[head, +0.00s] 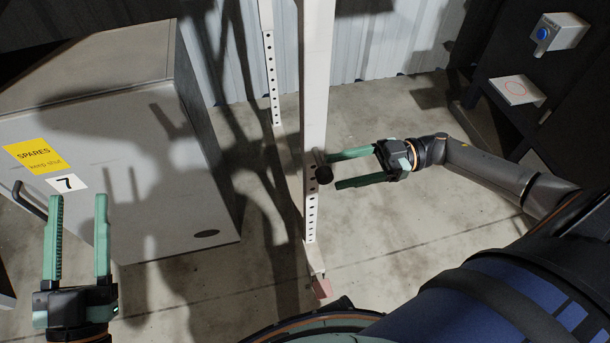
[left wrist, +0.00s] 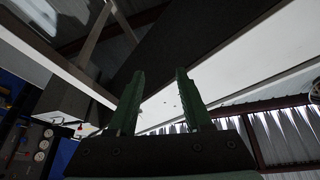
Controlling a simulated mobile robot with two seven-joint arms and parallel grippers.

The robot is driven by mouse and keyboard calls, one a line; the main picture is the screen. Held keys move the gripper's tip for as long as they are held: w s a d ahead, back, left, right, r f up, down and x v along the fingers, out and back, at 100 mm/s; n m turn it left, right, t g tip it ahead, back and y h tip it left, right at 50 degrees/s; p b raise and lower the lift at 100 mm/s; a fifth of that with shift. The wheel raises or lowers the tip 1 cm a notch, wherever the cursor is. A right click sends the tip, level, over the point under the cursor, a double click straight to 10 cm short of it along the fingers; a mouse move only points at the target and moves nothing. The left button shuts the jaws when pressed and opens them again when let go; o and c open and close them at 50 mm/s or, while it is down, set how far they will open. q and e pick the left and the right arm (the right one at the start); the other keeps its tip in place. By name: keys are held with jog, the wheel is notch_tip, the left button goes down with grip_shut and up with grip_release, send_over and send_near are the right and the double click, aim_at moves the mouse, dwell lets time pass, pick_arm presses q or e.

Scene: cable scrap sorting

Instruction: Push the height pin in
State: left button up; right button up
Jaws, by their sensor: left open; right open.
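The height pin (head: 323,174) is a dark round knob on a short stem, sticking out from the white upright post (head: 316,110) with a column of holes. How deep it sits in its hole I cannot tell. My right gripper (head: 334,171) is open and empty, its green fingers pointing left at the post. Its fingertips are close to the knob, one above and one below in the picture; contact cannot be made out. My left gripper (head: 79,197) is open and empty in front of the grey cabinet; its fingers also show in the left wrist view (left wrist: 156,72).
The grey cabinet (head: 215,190) with a yellow SPARES label (head: 36,156) and a black handle stands at the left. A second holed post (head: 271,80) stands behind. A box with a blue button (head: 560,32) is at upper right. Concrete floor is clear around the post.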

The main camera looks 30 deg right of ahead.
aim_at(317, 176)
jog(key=x, duration=0.6)
jog(key=shift+a, duration=0.15)
pick_arm(q)
jog(key=shift+s+d+r+m+t+h+b, duration=0.15)
jog(key=shift+s+r+m+t+h, duration=0.2)
jog(key=shift+r, duration=0.45)
jog(key=shift+s+r+m+t+h+b, duration=0.15)
jog(key=shift+s+r+m+h, duration=0.3)
jog(key=shift+r, duration=0.3)
pick_arm(e)
jog(key=shift+w+a, duration=0.25)
jog(key=shift+a, duration=0.4)
pick_arm(q)
jog(key=shift+r, duration=0.1)
pick_arm(e)
jog(key=shift+c, duration=0.2)
grip_shut()
pick_arm(q)
jog(key=shift+f, duration=0.2)
